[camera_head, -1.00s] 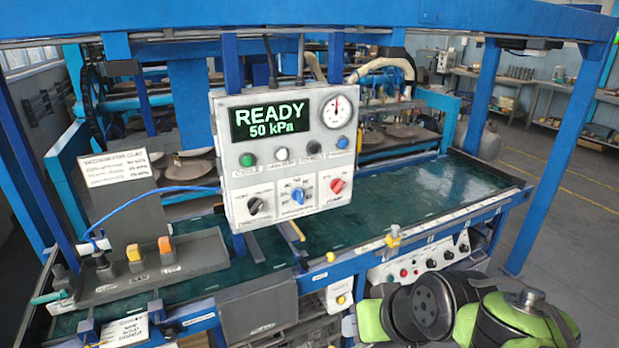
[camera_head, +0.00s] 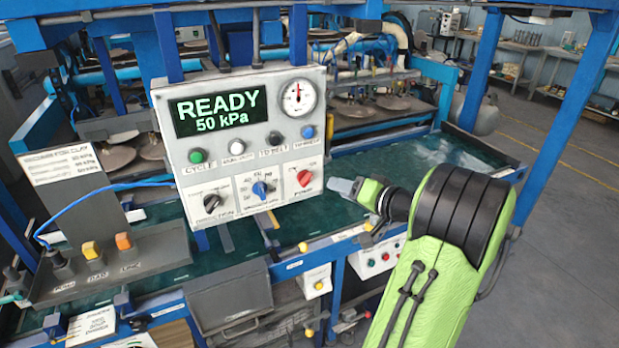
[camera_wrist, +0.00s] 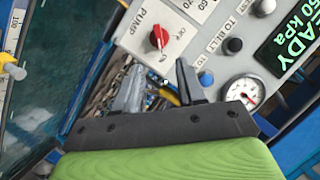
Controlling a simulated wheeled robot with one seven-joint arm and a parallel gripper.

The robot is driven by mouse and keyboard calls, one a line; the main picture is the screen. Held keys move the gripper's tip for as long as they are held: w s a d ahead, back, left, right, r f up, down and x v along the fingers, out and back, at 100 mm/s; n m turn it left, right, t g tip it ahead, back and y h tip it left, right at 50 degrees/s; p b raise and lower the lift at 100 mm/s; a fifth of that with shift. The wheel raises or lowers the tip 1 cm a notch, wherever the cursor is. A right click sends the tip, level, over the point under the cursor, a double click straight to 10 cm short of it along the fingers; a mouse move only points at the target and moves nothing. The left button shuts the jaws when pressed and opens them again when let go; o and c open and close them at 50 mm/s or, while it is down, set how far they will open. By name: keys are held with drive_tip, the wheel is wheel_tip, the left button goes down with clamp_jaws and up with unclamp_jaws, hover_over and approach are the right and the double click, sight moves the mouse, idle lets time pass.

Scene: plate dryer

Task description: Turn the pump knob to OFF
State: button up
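The pump knob is a red rotary knob (camera_head: 304,178) at the lower right of the white control panel (camera_head: 285,230). In the wrist view the red knob (camera_wrist: 158,36) sits under the word PUMP, with OFF and ON printed beside it. Its white pointer mark appears turned toward the ON side. My gripper (camera_head: 338,186) is just right of the panel, near the knob's height but apart from it. In the wrist view my gripper (camera_wrist: 160,82) has its two fingers spread, with nothing between them. The knob lies beyond the fingertips.
The display (camera_head: 217,109) reads READY, 50 kPa. A black knob (camera_head: 211,202) and a blue knob (camera_head: 261,189) are left of the red one. Push buttons (camera_head: 275,138) run above, under a round gauge (camera_head: 299,97). A blue post (camera_head: 555,130) stands at right.

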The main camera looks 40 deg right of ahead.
sight(311, 179)
drive_tip(key=p+x, duration=0.1)
drive_tip(key=x, duration=0.9)
drive_tip(key=shift+w+d, duration=0.15)
drive_tip(key=shift+w, duration=0.15)
drive_tip(key=shift+s, duration=0.1)
clamp_jaws()
